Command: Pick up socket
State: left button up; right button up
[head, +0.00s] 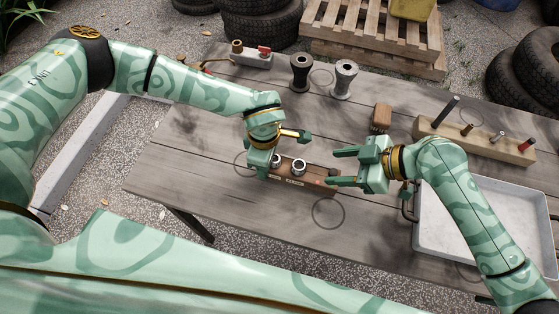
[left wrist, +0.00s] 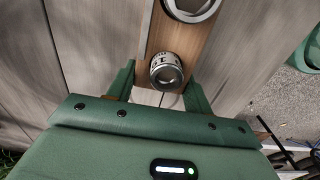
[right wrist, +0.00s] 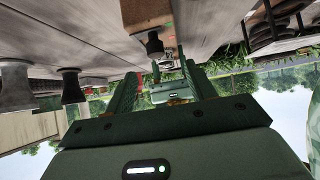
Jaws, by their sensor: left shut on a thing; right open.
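A wooden rack (head: 318,181) lies on the table with two metallic ring-like sockets on top, the right one (head: 298,167) and the left one (head: 277,160). My left gripper (head: 278,150) is at the rack's left end. In the left wrist view a silver socket (left wrist: 167,71) stands between its fingers, which are wider apart than the socket and appear shut on the rack's sides (left wrist: 159,34). Finger contact is partly hidden. My right gripper (head: 342,167) is open and empty, pointing left just past the rack's right end.
A grey tray (head: 480,262) lies at the right. A wooden holder with upright pieces (head: 440,130) and a brown block (head: 381,118) stand behind. Two dark and grey spools (head: 301,72) stand at the back. The table's front left is clear.

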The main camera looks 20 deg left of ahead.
aim_at(301, 169)
jog(key=f+m+t, duration=0.1)
jog(key=s+f+m+t, duration=0.1)
jog(key=t, duration=0.1)
jog(key=s+f+m+t, duration=0.1)
jog(key=shift+a+m+h, duration=0.35)
jog(key=shift+m+h, duration=0.05)
jog(key=shift+s+d+m+t, duration=0.15)
jog(key=shift+m+t, duration=0.2)
jog(key=shift+t, duration=0.2)
jog(key=shift+s+d+m+t, duration=0.15)
jog(key=shift+m+t, duration=0.2)
jog(key=shift+t, duration=0.2)
jog(key=s+r+m+t, duration=0.1)
jog(key=s+r+m+t+h, duration=0.1)
jog(key=t, duration=0.1)
jog(key=shift+s+d, duration=0.1)
jog(key=shift+d, duration=0.2)
jog(key=s+a+r+m+t, duration=0.1)
jog(key=s+a+r+m, duration=0.15)
jog(key=s, duration=0.35)
jog(key=shift+m+h, duration=0.45)
jog(key=shift+h, duration=0.05)
jog(key=x, duration=1.2)
jog(key=shift+d+f, duration=0.1)
jog(key=shift+f, duration=0.1)
jog(key=c, duration=1.1)
